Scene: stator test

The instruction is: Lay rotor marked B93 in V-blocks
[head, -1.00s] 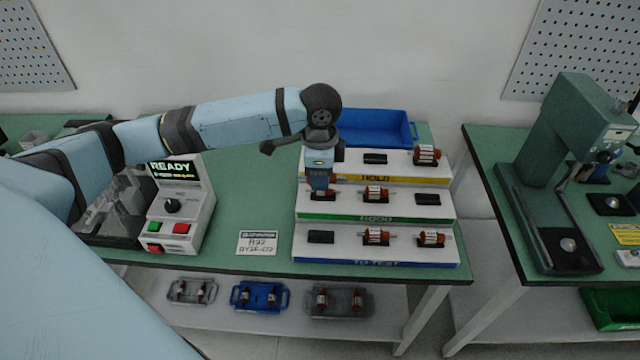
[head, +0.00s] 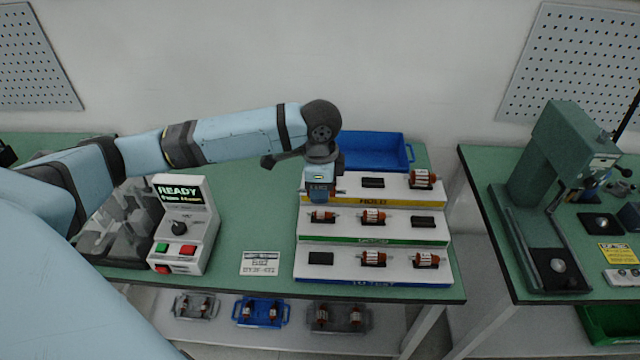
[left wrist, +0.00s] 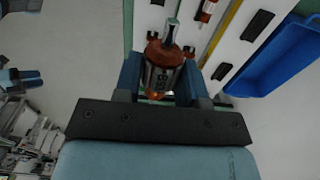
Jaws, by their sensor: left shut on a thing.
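My left gripper (head: 321,200) is shut on a copper-and-white rotor, which shows between its fingers in the left wrist view (left wrist: 160,72) with its shaft pointing up the picture. The marking on its label is not clearly legible. In the head view the gripper is over the left end of a stepped white rack. A rotor (head: 322,216) shows just below it at the middle step; I cannot tell whether this is the held one. My right gripper is not in view.
Other rotors (head: 372,216) sit on the rack (head: 440,272), with empty black cradles (head: 320,258) among them. A blue bin (head: 378,152) stands behind it. A printed card (head: 260,263) lies on the green table (head: 235,215), with clear room around it. A green press (head: 560,160) stands at right.

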